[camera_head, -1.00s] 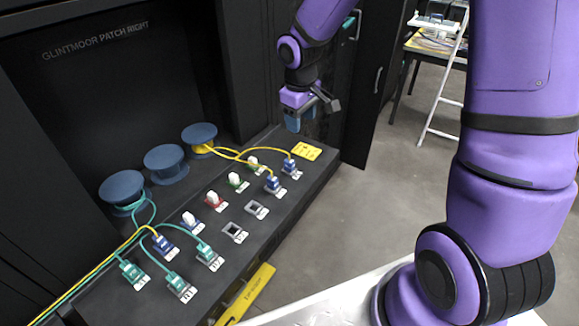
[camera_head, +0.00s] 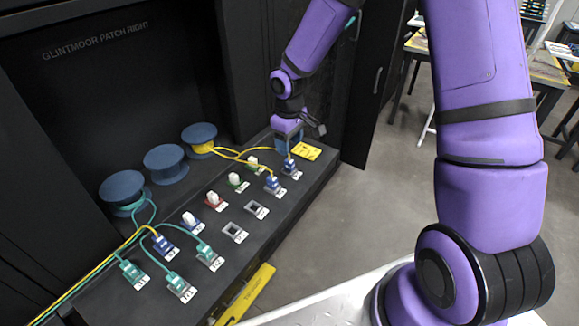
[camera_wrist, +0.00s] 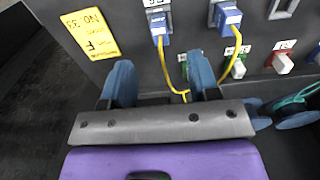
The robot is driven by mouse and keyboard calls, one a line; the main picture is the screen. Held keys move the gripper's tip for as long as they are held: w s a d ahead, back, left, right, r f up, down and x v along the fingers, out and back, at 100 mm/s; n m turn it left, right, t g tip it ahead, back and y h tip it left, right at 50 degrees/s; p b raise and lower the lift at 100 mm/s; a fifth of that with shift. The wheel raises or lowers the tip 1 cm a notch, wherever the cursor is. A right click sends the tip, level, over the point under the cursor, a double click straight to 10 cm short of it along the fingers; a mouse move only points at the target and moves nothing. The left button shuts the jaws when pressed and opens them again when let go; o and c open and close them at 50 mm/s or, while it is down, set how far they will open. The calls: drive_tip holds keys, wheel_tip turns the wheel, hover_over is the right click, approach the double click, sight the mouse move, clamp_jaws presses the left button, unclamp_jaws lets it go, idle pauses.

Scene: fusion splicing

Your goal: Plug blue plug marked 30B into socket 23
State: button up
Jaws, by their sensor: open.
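Two blue plugs on yellow cables sit in the panel near its far right end, one (camera_head: 290,166) beside the other (camera_head: 272,183). In the wrist view they are the left plug (camera_wrist: 160,27) and the right plug (camera_wrist: 229,17). A third blue plug (camera_head: 164,246) sits among the green plugs. I cannot read which is marked 30B. Two empty grey sockets, one (camera_head: 234,232) and another (camera_head: 256,209), lie nearer the panel's front edge; their numbers are unreadable. My gripper (camera_head: 289,143) is open and empty above the panel's far end; its blue fingers (camera_wrist: 160,80) are apart from the plugs.
Green plugs (camera_head: 207,252) with cables fill the near end. White-topped red, green and blue connectors (camera_head: 214,200) stand in the row behind. Cable spools (camera_head: 164,163) line the back. A yellow card (camera_head: 306,151) lies near my gripper. Dark cabinet doors (camera_head: 372,90) stand beyond.

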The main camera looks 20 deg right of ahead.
sight(289, 160)
drive_tip(key=shift+f, duration=4.05)
clamp_jaws()
drive_tip(key=shift+r, duration=3)
